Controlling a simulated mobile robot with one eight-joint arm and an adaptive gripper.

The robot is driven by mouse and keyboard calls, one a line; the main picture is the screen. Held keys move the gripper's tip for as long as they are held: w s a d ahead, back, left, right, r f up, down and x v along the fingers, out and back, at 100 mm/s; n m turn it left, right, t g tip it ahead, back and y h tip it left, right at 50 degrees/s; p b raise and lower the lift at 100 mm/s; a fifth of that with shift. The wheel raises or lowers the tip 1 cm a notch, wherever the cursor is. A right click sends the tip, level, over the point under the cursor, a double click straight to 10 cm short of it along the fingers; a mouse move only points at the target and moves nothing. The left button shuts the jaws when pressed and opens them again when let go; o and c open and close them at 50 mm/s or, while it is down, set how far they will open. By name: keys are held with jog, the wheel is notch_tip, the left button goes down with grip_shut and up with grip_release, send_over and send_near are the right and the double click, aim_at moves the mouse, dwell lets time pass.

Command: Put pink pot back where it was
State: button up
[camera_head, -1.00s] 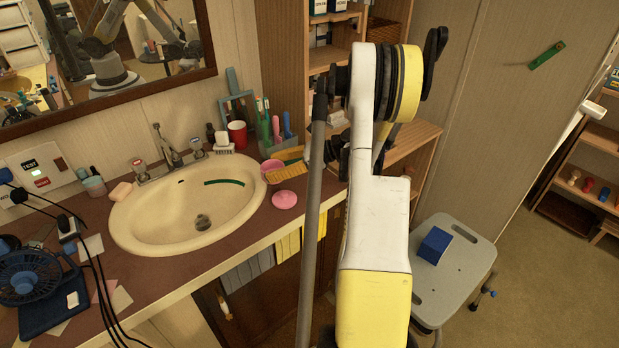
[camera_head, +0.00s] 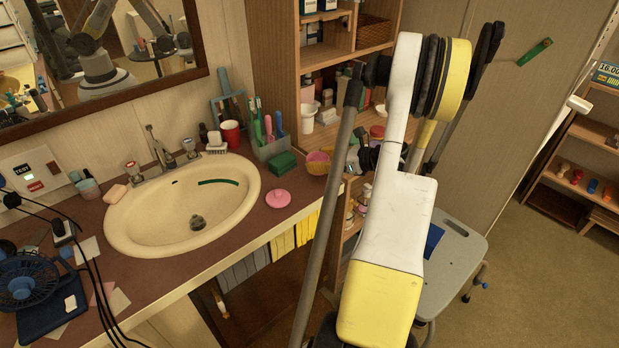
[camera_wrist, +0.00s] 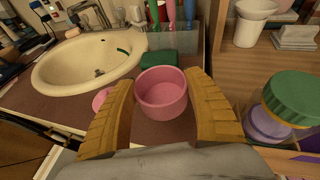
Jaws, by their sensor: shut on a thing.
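The pink pot (camera_wrist: 163,94) is between the two ridged yellow-brown fingers of my gripper (camera_wrist: 162,80) in the wrist view, mouth up and showing an empty inside. My gripper is shut on it. In the head view the pink pot (camera_head: 318,163) is near the counter's right end, close to the shelf unit, partly covered by my fingers. I cannot tell whether its base touches the counter. The round pink lid (camera_head: 277,198) lies on the counter right of the basin; its edge shows in the wrist view (camera_wrist: 101,99).
A green sponge (camera_head: 283,163) and a grey holder with brushes (camera_head: 272,147) stand behind the pot. The basin (camera_head: 182,204) is to the left. Shelves (camera_head: 337,62) with jars, including a green-lidded one (camera_wrist: 293,97), are to the right. A stool (camera_head: 455,265) stands below.

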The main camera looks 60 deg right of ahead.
aim_at(310, 181)
jog(key=x, duration=0.3)
jog(key=shift+a+f+b, duration=0.2)
jog(key=shift+f+b, duration=0.15)
jog(key=shift+f, duration=0.05)
jog(key=shift+f+b, duration=1.05)
jog(key=shift+f, duration=0.85)
jog(key=shift+f, duration=0.2)
jog(key=o, duration=1.2)
jog(key=shift+r, duration=0.15)
